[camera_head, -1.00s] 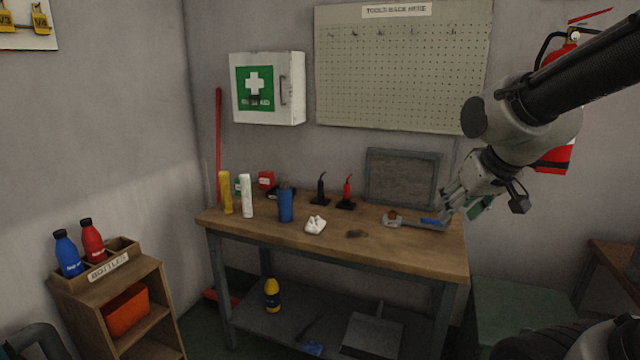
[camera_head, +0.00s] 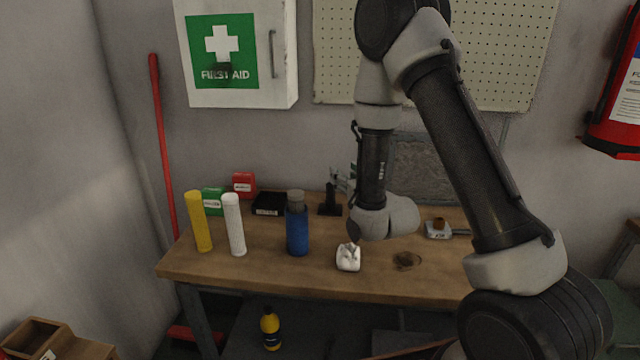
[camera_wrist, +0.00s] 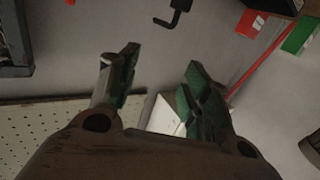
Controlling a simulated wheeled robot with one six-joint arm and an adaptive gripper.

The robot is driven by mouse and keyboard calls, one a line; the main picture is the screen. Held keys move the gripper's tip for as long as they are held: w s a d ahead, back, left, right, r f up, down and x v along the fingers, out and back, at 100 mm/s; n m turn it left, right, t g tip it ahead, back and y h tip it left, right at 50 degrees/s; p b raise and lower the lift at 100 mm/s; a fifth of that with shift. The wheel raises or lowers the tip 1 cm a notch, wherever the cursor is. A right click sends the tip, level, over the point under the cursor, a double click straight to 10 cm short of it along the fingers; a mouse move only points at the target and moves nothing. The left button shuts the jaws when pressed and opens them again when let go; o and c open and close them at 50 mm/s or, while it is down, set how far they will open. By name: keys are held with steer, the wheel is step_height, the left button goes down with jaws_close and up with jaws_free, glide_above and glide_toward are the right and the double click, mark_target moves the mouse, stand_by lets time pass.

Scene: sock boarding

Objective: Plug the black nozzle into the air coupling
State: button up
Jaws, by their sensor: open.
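The black nozzle (camera_head: 330,200) stands on its dark base toward the back of the workbench. Its bent black end shows at the top of the wrist view (camera_wrist: 175,14). My gripper (camera_head: 342,180) is open and empty close to the nozzle, apart from it in the wrist view, where the two green-padded fingers (camera_wrist: 158,78) show bare wall between them. A small grey block with a brown top and a label (camera_head: 438,230) sits on the bench to the right; I cannot tell whether it is the air coupling. My arm hides part of the bench.
The workbench (camera_head: 230,274) also holds a blue bottle (camera_head: 297,232), white (camera_head: 234,225) and yellow (camera_head: 199,222) cylinders, and a white object (camera_head: 348,257). A first aid box (camera_head: 240,50) and pegboard (camera_head: 530,55) are on the wall. A red tip (camera_wrist: 70,2) shows beside the nozzle.

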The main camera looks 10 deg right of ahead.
glide_toward(333, 189)
steer(key=x, duration=0.3)
steer(key=shift+w+f, duration=0.1)
steer(key=shift+w, duration=0.2)
steer(key=shift+x, duration=0.9)
steer(key=x, duration=0.5)
steer(key=shift+w+a, duration=0.1)
steer(key=shift+w, duration=0.3)
jaws_close()
